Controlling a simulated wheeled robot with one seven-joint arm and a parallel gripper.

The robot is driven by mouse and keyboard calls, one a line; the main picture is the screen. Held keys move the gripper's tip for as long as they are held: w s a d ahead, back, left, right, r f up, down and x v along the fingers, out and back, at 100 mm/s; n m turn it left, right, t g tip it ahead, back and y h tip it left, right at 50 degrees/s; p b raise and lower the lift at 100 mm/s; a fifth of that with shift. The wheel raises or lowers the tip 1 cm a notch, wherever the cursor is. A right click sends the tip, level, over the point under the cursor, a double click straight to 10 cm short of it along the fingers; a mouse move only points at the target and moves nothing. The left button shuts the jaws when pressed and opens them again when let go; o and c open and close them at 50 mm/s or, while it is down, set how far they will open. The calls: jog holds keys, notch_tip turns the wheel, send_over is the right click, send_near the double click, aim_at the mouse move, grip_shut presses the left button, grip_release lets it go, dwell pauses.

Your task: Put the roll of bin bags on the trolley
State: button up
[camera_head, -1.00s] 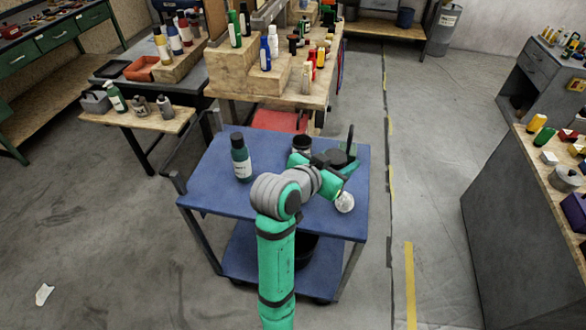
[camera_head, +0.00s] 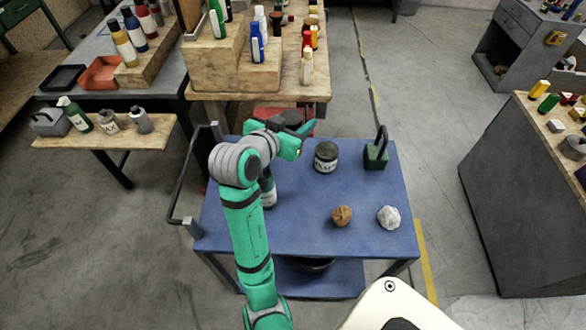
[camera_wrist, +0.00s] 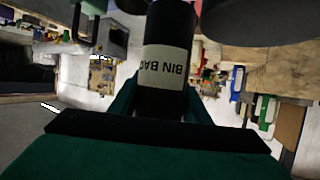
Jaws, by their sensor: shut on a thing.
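The roll of bin bags (camera_wrist: 167,50) is black with a white label reading "BIN BAG" in the wrist view. My gripper (camera_wrist: 160,100) is shut on it, with a green finger at each side. In the head view my gripper (camera_head: 300,130) is above the back-left part of the trolley, near its back edge. The roll is hard to make out there among the dark gripper parts. The trolley (camera_head: 300,225) has a blue top and a lower blue shelf.
On the trolley top are a dark labelled jar (camera_head: 326,158), a green padlock-like object (camera_head: 376,157), a brown ball (camera_head: 342,215) and a whitish lump (camera_head: 388,217). A bottle (camera_head: 269,192) is partly hidden by my arm. The front-middle top is clear. A crowded wooden bench (camera_head: 240,85) stands behind.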

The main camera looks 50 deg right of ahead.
jog(key=shift+w+f, duration=2.15)
jog(key=shift+w, duration=0.2)
jog(key=shift+w+f, duration=2.15)
jog(key=shift+w, duration=0.25)
jog(key=shift+w+f, duration=2.15)
jog(key=shift+w, duration=0.2)
jog(key=shift+f, duration=0.1)
jog(key=o, duration=1.2)
jog(key=shift+a+r, duration=0.2)
jog(key=v, duration=1.1)
jog(key=shift+s+a+r, duration=0.1)
jog(key=shift+s+a, duration=0.05)
jog(key=shift+a, duration=0.2)
